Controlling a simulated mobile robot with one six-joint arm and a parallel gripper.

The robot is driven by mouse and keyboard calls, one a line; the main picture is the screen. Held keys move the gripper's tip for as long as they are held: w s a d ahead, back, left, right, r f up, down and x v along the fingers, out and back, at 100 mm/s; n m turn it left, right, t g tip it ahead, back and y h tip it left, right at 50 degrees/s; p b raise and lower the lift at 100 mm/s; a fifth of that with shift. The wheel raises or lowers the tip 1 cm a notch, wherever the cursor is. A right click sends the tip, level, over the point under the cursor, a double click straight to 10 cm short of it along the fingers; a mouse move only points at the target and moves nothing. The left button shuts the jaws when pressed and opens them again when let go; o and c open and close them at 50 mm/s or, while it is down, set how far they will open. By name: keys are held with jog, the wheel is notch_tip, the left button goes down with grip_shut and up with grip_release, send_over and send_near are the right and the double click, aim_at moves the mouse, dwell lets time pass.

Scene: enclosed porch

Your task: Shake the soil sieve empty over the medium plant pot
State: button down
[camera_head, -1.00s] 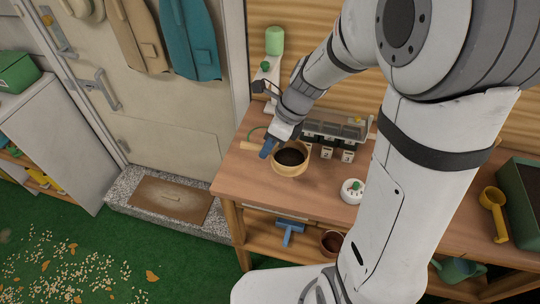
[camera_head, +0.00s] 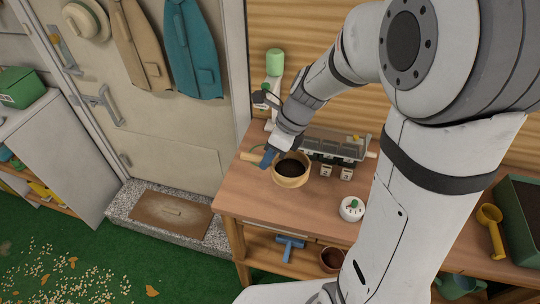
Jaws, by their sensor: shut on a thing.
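The soil sieve (camera_head: 291,181) is a round, light wooden ring with dark soil inside, near the left end of the wooden workbench. Its light handle (camera_head: 250,157) sticks out to the left. My gripper (camera_head: 268,158), with blue fingers, is shut on the handle beside the ring. The sieve looks about level; its height above the bench is hard to tell. A brown pot (camera_head: 330,260) stands on the lower shelf, partly hidden by my arm. I cannot tell whether it is the medium plant pot; no pot shows under the sieve.
A dark seed tray with labels (camera_head: 335,147) is close behind the sieve. A round white item (camera_head: 352,208), a yellow scoop (camera_head: 492,230) and a green planter (camera_head: 525,215) are on the workbench (camera_head: 250,205).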

notch_tip(320, 180, up, 13)
jog(key=p, duration=0.9)
jog(key=shift+f, duration=0.2)
dwell(1.0)
jog(key=s+d, duration=0.3)
jog(key=d, duration=0.7)
jog(key=shift+f, duration=0.35)
dwell(4.0)
